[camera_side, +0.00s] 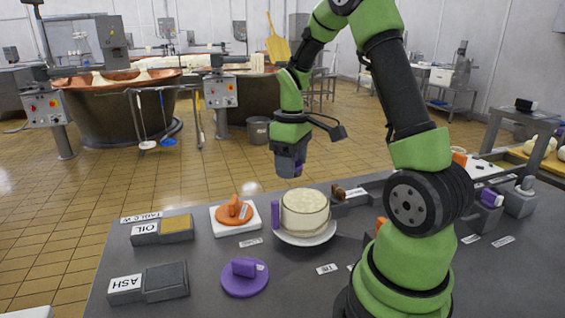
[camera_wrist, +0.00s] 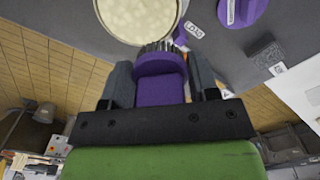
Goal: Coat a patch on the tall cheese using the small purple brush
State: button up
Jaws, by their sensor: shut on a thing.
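The tall cheese (camera_side: 305,213) is a pale, round, upright block on a white plate (camera_side: 305,239) on the dark table. Its pale top also shows at the upper edge of the wrist view (camera_wrist: 138,14). My gripper (camera_side: 290,172) is above the cheese, slightly left of its middle, with a clear gap in the side view. In the wrist view, my gripper (camera_wrist: 160,80) is shut on the small purple brush (camera_wrist: 160,90), with its dark bristles toward the cheese. In the side view the brush is mostly hidden by the jaws. Any coating is too small to tell.
An upright purple piece (camera_side: 276,215) stands close beside the cheese's left. An orange piece (camera_side: 233,211) lies on a white board. The OIL tray (camera_side: 177,227), ASH tray (camera_side: 165,281) and a round purple piece with a block (camera_side: 245,280) are left and in front. Another purple-topped item (camera_side: 491,197) is right.

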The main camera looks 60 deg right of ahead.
aim_at(290, 202)
jog(key=shift+f, duration=3.75)
jog(key=shift+s+d+r, duration=0.3)
jog(key=shift+r, duration=0.3)
jog(key=shift+s+d+r, duration=0.1)
jog(key=shift+s+d, duration=0.1)
jog(key=shift+s, duration=0.05)
jog(key=shift+s+d+f, duration=0.3)
jog(key=shift+s+d, duration=0.25)
jog(key=shift+d, duration=0.05)
jog(key=shift+s+d+f, duration=0.25)
jog(key=shift+s+d, duration=0.25)
jog(key=shift+d, duration=0.05)
jog(key=shift+s+d, duration=0.8)
jog(key=shift+w+a, duration=2.5)
jog(key=shift+a, duration=0.05)
jog(key=shift+s+d+f, duration=0.1)
jog(key=shift+s+d, duration=2.35)
jog(key=shift+d, duration=0.1)
jog(key=shift+w+a, duration=2.45)
jog(key=shift+a, duration=0.05)
jog(key=shift+r, duration=4.1)
